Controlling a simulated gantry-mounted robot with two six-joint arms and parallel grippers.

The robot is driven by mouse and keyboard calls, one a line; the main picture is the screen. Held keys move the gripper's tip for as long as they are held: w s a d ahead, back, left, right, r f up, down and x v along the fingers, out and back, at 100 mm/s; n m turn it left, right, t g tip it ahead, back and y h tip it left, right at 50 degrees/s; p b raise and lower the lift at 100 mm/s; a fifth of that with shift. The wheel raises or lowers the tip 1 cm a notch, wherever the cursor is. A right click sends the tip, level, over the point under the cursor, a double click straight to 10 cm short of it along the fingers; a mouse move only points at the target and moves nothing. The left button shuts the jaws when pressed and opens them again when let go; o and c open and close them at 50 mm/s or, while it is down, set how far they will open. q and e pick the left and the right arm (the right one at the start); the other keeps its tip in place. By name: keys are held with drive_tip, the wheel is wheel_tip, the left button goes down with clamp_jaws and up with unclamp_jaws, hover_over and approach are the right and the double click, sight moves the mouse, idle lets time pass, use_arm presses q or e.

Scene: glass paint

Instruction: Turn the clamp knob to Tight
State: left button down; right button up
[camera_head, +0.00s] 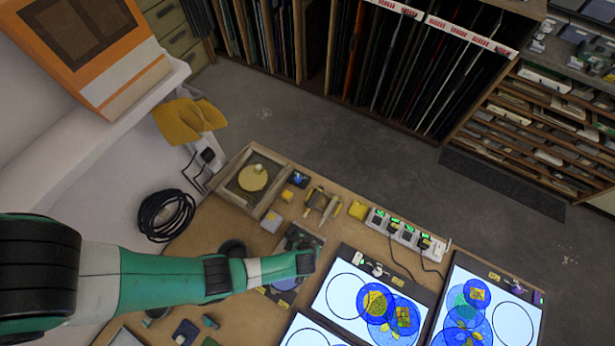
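My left arm comes in from the left, and its gripper (306,263) is over a dark panel (297,237) on the workbench. Its fingers are too small and dark to show whether they are open or shut. The arm hides part of the panel. I cannot clearly pick out the clamp knob or any Tight mark. A small pale knob-like part (377,269) sits at the top edge of the middle light box (346,254), right of the gripper and apart from it. A brass clamp-like fitting (321,203) lies behind the gripper. My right gripper is not in view.
Light boxes with blue and yellow glass discs fill the bench's right side, including the right light box (463,262). A power strip (407,233) with cables lies behind them. A wooden tray (232,192) holds a yellow disc at the back left. A black cable coil (166,215) lies left.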

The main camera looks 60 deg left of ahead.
use_arm(q)
drive_tip(key=shift+n+g, duration=0.3)
drive_tip(key=shift+n, duration=0.5)
drive_tip(key=c, duration=0.6)
unclamp_jaws()
drive_tip(key=shift+d, duration=0.1)
drive_tip(key=shift+o, duration=0.3)
drive_tip(key=shift+r+p, duration=0.1)
drive_tip(key=shift+p, duration=0.2)
